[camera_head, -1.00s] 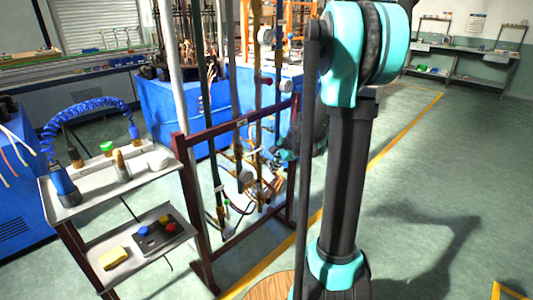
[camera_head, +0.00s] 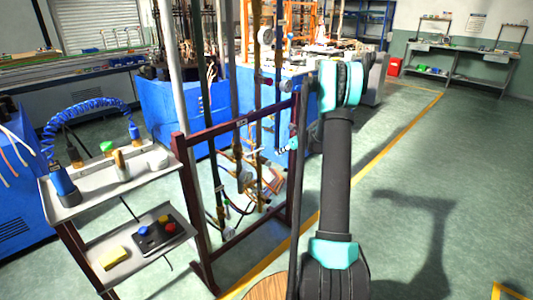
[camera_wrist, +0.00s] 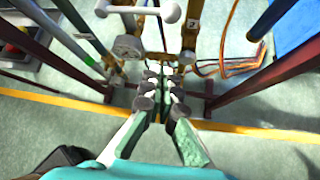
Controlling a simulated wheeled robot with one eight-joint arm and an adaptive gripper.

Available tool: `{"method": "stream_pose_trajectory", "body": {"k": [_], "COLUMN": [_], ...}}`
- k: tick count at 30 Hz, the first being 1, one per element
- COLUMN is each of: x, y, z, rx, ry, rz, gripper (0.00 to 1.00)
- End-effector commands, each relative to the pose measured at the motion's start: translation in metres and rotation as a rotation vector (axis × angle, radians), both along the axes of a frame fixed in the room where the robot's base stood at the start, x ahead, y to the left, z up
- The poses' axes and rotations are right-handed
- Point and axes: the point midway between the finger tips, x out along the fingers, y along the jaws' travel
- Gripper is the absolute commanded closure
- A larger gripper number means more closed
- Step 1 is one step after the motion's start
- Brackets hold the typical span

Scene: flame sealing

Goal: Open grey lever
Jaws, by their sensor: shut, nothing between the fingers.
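My gripper (camera_wrist: 160,76) is shut and empty in the wrist view, its fingertips together in front of the pipes. I cannot tell which of these is the grey lever. A round grey part (camera_head: 245,178) also shows on the pipes in the head view.
A dark red frame (camera_head: 240,122) holds several upright pipes. A two-shelf cart (camera_head: 90,188) with tools stands left of it. Blue cabinets (camera_head: 180,118) stand behind. The green floor (camera_head: 440,215) to the right is open, crossed by a yellow line.

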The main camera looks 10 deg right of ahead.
Motion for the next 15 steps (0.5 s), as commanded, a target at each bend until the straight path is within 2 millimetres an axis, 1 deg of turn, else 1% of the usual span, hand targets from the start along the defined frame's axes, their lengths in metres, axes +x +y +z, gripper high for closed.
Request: {"method": "stream_pose_trajectory", "body": {"k": [11,15], "x": [0.0017,0.0052], "y": [-0.0007,0.0031], "z": [-0.0013,-0.0058], "rx": [0.010,0.009], "ry": [0.005,0.005], "rz": [-0.008,-0.007], "gripper": [1.00,1.00]}}
